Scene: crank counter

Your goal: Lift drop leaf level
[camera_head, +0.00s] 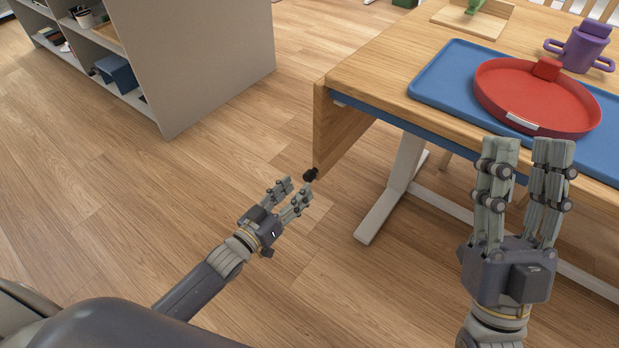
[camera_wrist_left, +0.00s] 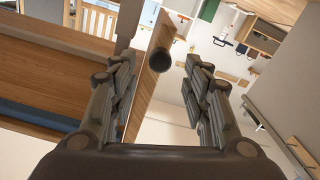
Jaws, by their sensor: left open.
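The wooden drop leaf (camera_head: 338,130) hangs down at the left end of the table (camera_head: 385,62). A dark round knob (camera_head: 310,174) sits at its lower corner. My left gripper (camera_head: 296,187) is open just below and left of the knob. In the left wrist view the knob (camera_wrist_left: 159,60) shows between the open fingers (camera_wrist_left: 160,75), with the leaf (camera_wrist_left: 147,92) running edge-on behind it. I cannot tell whether the fingers touch the knob. My right gripper (camera_head: 527,145) has its fingers apart and empty, in front of the table's near edge.
A blue mat (camera_head: 440,80) on the table carries a red tray (camera_head: 520,85) with a red block (camera_head: 547,68). A purple two-handled cup (camera_head: 583,48) stands behind. A grey shelf unit (camera_head: 205,60) stands at the left. Open floor lies between shelf and leaf.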

